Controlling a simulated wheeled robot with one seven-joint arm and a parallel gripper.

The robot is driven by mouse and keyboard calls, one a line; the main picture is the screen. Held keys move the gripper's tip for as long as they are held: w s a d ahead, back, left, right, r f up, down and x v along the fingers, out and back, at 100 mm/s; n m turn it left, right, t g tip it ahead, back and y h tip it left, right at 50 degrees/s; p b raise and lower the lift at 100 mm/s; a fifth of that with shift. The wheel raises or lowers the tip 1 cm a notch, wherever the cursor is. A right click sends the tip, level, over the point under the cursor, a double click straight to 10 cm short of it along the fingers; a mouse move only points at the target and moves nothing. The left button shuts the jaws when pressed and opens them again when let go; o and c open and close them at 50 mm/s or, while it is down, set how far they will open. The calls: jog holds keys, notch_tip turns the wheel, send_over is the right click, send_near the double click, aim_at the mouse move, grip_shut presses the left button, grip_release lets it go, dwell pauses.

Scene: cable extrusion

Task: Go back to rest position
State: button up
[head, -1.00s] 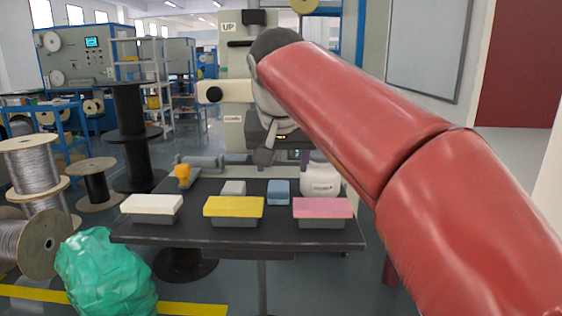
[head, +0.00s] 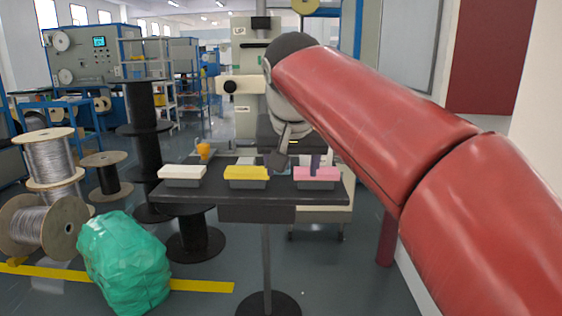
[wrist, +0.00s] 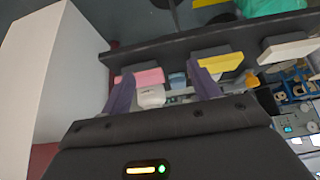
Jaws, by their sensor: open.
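My red arm reaches in from the right in the head view, and its far end is above the back of the dark table (head: 256,213). My gripper (wrist: 163,72) shows in the wrist view with its two purple fingers spread apart and nothing held between them. A pink-topped box (wrist: 143,77), a small blue box (wrist: 177,80) and a white container (wrist: 151,97) appear beyond or between the fingers. In the head view, white-topped (head: 182,173), yellow-topped (head: 248,174) and pink-topped (head: 316,174) boxes stand in a row on the table. My arm hides part of the table's back.
A green bag (head: 122,262) and wire spools (head: 47,160) are on the floor at left. A black spool stack (head: 147,150) stands behind them. A machine (head: 250,85) is behind the table. A pale wall is close at right. Floor in front is mostly clear.

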jog(key=s+d+f, duration=0.6)
jog(key=s+f, duration=0.5)
jog(key=f, duration=0.1)
jog(key=s+d+f, duration=0.7)
jog(key=s+f, duration=0.4)
jog(key=f, duration=0.1)
jog(key=shift+d+g, duration=0.2)
jog(key=shift+g, duration=0.2)
jog(key=shift+o, duration=0.5)
